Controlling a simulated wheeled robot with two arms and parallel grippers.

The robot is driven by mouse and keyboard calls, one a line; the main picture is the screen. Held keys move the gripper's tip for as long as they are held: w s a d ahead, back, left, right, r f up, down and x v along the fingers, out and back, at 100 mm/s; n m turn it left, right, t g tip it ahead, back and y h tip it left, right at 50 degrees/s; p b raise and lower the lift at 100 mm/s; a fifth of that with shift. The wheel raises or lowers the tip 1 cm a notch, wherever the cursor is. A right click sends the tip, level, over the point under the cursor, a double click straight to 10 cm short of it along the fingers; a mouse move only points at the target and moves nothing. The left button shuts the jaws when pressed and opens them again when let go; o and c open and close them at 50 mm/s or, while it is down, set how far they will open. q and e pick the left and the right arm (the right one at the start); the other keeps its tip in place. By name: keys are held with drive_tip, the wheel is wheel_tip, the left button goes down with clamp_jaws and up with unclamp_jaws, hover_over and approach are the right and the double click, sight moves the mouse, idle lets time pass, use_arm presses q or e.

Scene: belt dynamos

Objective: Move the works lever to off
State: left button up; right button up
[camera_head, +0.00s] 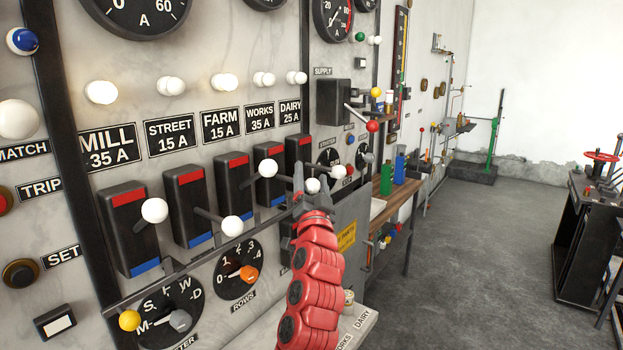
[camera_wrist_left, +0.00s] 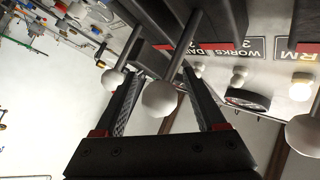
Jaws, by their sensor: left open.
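The works lever sits on a black switch box (camera_head: 268,182) below the WORKS 35 A plate (camera_head: 261,118); the box has a red band on top. Its white knob (camera_head: 312,186) sticks out toward me, partly hidden by my left gripper (camera_head: 312,193). My left gripper is open, with its fingers around this knob and not closed on it. In the left wrist view, the white knob (camera_wrist_left: 159,98) shows between the two open fingers, its rod running up to the box. My right gripper is not in view.
The farm lever's knob (camera_head: 268,168) is close on the left, and the dairy lever's knob (camera_head: 338,172) is close on the right. The street knob (camera_head: 232,226) and mill knob (camera_head: 154,210) stand further left.

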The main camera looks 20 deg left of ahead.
use_arm(q)
drive_tip(key=b+v, duration=0.4)
drive_tip(key=v, duration=1.3)
drive_tip(key=shift+d, duration=0.1)
